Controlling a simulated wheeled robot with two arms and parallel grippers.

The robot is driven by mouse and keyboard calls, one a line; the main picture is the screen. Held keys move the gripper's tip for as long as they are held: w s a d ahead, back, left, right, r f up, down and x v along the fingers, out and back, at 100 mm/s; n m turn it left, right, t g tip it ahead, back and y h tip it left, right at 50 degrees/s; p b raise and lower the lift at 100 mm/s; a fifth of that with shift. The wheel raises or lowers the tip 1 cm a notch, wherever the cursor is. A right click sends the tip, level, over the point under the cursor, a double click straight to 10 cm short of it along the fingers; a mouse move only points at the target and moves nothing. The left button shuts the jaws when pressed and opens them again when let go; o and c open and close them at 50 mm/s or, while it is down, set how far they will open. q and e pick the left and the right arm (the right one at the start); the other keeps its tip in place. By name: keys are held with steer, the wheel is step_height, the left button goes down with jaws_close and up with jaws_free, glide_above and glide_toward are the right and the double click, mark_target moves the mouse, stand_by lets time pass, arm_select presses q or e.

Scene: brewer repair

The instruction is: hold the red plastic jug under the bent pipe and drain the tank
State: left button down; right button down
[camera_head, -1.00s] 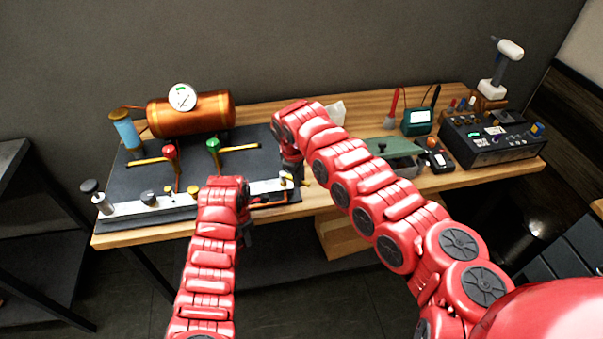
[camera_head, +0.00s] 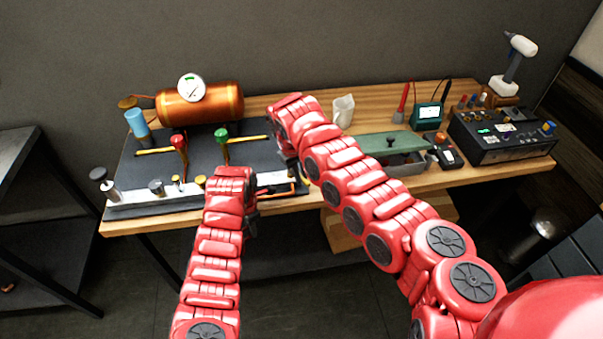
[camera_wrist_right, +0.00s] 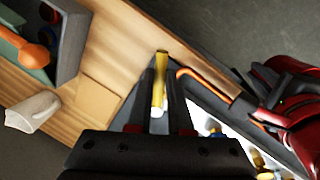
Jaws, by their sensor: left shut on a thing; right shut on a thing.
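I see no red jug in these views. The copper tank (camera_head: 225,104), with a round gauge, lies at the back of the dark board (camera_head: 130,165). A thin orange bent pipe or rod (camera_head: 280,195) shows at the board's front right; it also shows in the right wrist view (camera_wrist_right: 200,81). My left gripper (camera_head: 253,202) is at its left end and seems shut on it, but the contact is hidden. My right gripper (camera_wrist_right: 157,110) is shut on a short brass-yellow piece (camera_wrist_right: 160,75) with a pale end, above the board's right end.
A white jug (camera_head: 343,111) stands behind my right arm. A green-lidded tray (camera_head: 395,144), a meter (camera_head: 423,115) and a black control box (camera_head: 500,137) are to the right. Red (camera_head: 179,142) and green (camera_head: 221,134) valve handles stand before the tank. Wood is bare behind the tray.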

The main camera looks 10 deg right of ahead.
steer(key=c, duration=0.8)
jaws_free()
steer(key=shift+c, duration=0.2)
steer(key=shift+r, duration=0.1)
step_height(320, 180, up, 12)
steer(key=s+a, duration=0.1)
steer(key=a, duration=0.1)
steer(key=shift+f, duration=0.2)
